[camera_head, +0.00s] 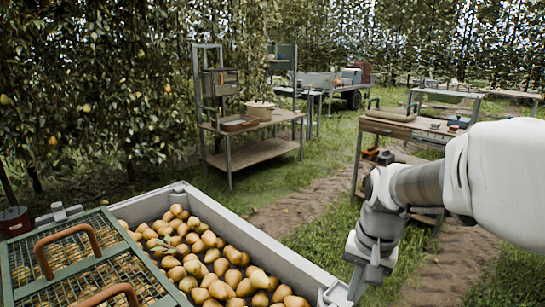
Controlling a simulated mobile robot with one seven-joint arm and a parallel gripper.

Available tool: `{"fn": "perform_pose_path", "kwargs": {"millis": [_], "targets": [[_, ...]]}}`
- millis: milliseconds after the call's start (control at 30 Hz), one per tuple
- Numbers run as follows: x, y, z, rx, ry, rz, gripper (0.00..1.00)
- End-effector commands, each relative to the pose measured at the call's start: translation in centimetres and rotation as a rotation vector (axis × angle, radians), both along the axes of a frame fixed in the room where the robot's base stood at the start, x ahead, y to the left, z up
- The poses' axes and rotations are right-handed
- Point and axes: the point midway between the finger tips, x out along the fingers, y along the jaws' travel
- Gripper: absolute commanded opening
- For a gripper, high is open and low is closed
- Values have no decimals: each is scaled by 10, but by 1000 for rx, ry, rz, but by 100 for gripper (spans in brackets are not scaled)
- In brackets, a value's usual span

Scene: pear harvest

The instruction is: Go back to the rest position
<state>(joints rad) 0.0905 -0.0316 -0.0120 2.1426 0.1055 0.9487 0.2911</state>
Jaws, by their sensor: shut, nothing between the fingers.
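My arm reaches in from the right edge, with a white link and a grey wrist. My gripper (357,282) hangs from it, pointing down, shut and empty. It is beside the near right corner of a pale grey bin (255,236) full of yellow-brown pears (205,258). I cannot tell how far it is from the bin's rim, and its fingertips are hard to make out.
A green wire-mesh lid with brown handles (60,242) covers the bin's left part. A dark red bucket (14,221) stands at far left. A wooden bench (262,150), a worktable (400,128) and a trailer (320,82) stand behind. A dirt path (305,205) is clear.

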Motion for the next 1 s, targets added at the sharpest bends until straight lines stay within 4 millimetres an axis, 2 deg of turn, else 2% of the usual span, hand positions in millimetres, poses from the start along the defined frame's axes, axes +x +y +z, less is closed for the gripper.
{"fn": "perform_pose_path", "kwargs": {"millis": [100,300,500,800,833,900,1000], "targets": [[-18,4,20,-25,-66,64,0],[-49,10,44,-69,-167,169,0],[-80,14,60,-118,-266,271,0],[-125,17,70,-205,-413,414,0],[-127,17,77,-211,-420,424,0],[-125,17,102,-207,-411,420,0],[-125,17,124,-206,-410,418,0]]}}
